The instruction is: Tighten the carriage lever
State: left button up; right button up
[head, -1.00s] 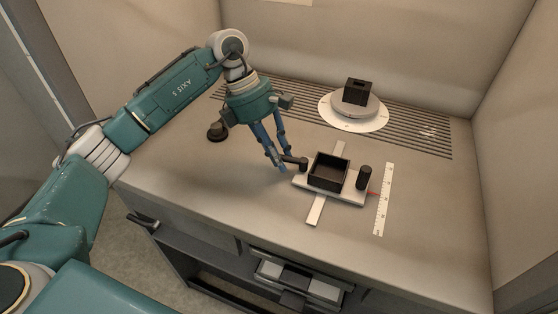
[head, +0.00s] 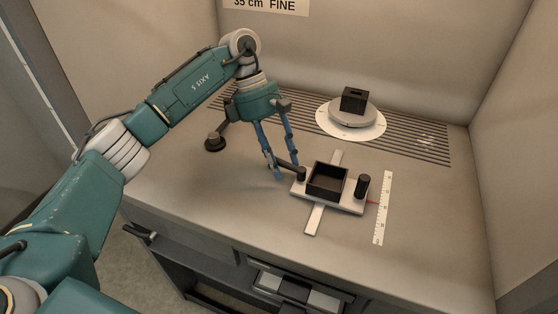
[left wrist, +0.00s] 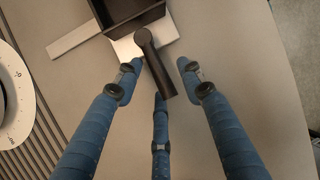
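The carriage (head: 352,207) is a pale plate on a light rail, with a black open box (head: 326,181) on it. The dark carriage lever (head: 301,174) sits at the plate's left end, its arm pointing up and left. The lever also shows in the left wrist view (left wrist: 155,67), beside the plate. My left gripper (head: 285,171) is low over the table at the lever. Gaps show at the two side fingers; contact with the third is unclear. My right gripper is out of view.
A black upright knob (head: 363,186) stands at the plate's right end, near a red pointer and a white scale (head: 382,208). A round dial (head: 350,123) carrying a black block (head: 354,99) stands behind on a slotted strip.

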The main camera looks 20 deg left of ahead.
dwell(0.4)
pick_arm(q)
jog(key=shift+p+v, duration=0.55)
jog(key=shift+v, duration=0.4)
jog(key=p+v, duration=0.2)
jog(key=v, duration=0.2)
jog(key=v, duration=1.2)
